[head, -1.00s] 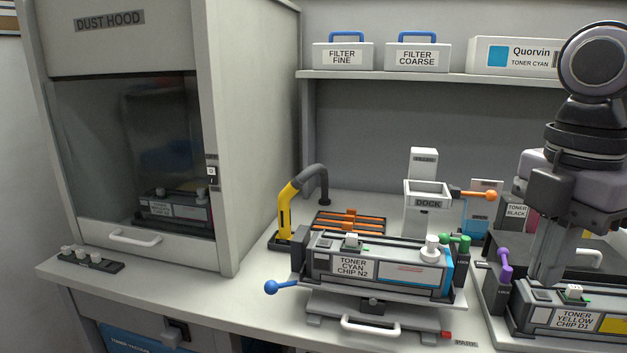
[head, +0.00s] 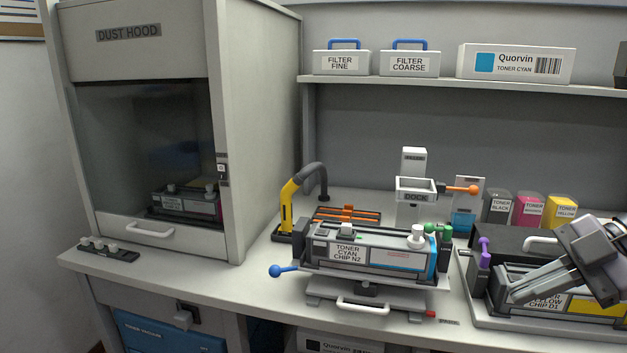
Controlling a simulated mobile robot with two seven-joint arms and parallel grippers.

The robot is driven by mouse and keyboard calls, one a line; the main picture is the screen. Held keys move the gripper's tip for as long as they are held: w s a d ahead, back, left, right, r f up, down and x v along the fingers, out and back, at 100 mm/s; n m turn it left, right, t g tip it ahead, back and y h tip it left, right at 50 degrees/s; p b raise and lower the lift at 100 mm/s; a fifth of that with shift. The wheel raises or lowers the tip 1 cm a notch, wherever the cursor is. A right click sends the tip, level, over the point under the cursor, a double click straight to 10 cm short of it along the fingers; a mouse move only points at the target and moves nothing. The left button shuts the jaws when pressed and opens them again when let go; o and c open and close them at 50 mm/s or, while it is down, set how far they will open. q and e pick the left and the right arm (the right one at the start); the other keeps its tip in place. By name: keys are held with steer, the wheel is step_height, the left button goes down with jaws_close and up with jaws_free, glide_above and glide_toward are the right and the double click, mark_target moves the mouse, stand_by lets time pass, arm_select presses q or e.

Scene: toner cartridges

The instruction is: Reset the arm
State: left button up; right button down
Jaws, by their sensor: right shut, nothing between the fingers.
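My right gripper (head: 522,292) is at the lower right of the head view. It is shut and empty, pointing left in front of the yellow toner cartridge (head: 583,304) and hiding part of its label. Whether it touches that cartridge I cannot tell. The cyan toner cartridge (head: 405,260), labelled CHIP N2, sits on a cradle with a blue-knobbed lever (head: 283,271) at its left. My left gripper is not in view.
The dock (head: 416,190) with an orange-knobbed lever stands behind the cyan cartridge. Black, magenta and yellow toner bottles (head: 529,210) stand at the back right. The dust hood (head: 150,130) fills the left. A shelf (head: 440,84) holds filter boxes.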

steer(key=s+d+f+m+t+h+p, duration=0.1)
steer(key=d+f+m+t+h, duration=0.15)
steer(key=f+m+t, duration=0.55)
steer(key=s+d+f+m+t+h+p, duration=0.1)
steer(key=d+f+m+t+p, duration=0.2)
steer(key=f, duration=1)
steer(key=s+a+f+m+g+h, duration=0.2)
steer(key=s+a+f+m, duration=0.1)
steer(key=s+a+f, duration=0.2)
steer(key=s+a+f+m+g+h, duration=0.1)
steer(key=s+a+f+m, duration=0.3)
steer(key=a+f, duration=0.4)
steer(key=shift+s+a+g+h, duration=0.35)
steer(key=shift+s+a+g, duration=0.15)
steer(key=shift+s+a, duration=0.55)
